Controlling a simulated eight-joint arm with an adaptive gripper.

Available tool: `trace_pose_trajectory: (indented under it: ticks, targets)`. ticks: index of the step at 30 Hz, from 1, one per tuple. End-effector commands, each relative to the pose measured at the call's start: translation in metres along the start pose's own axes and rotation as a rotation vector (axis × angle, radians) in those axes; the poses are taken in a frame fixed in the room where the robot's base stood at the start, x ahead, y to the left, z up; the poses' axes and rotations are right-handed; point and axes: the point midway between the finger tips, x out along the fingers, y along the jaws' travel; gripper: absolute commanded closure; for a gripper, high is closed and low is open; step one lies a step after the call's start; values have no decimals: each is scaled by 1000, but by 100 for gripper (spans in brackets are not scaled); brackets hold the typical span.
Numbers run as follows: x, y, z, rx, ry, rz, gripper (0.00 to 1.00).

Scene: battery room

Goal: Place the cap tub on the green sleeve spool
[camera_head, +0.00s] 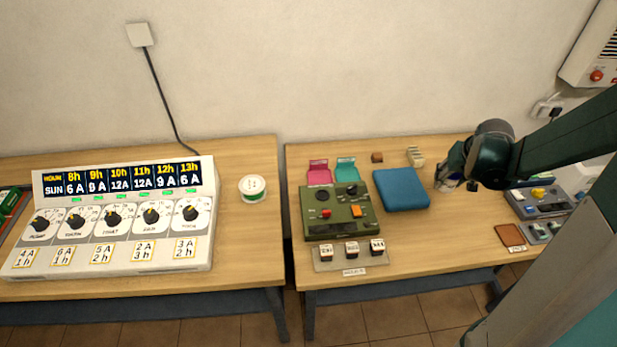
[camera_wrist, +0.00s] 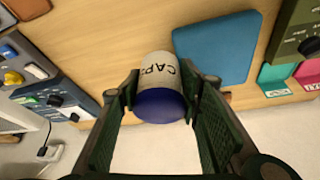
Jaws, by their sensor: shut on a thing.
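In the head view, the tub (camera_head: 446,186) shows partly below my gripper (camera_head: 455,168), over the right table, just right of the blue pad. I cannot tell whether it touches the table. The green sleeve spool (camera_head: 253,185) has a white top and a thin green band. It stands upright near the right end of the left table, far left of my gripper.
A gap separates the left table (camera_head: 248,235) from the right table (camera_head: 440,240). The blue pad (camera_head: 401,190) and green control box (camera_head: 338,211) lie between the tub and the spool. A large dial panel (camera_head: 112,216) stands left of the spool. Bare wood surrounds the spool.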

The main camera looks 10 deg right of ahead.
Motion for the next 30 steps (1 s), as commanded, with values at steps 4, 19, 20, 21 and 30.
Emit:
trace_pose_trajectory:
  ticks: [4,19,20,21,30]
  targets:
    - [-2,-36,-13,-48,0,-19,78]
    - [-10,-155,-41,-196,0,-80,78]
    - [-11,-162,-42,-204,0,-84,78]
    - [-12,-172,-44,-217,0,-89,78]
    - [-21,-246,-49,-306,0,-125,78]
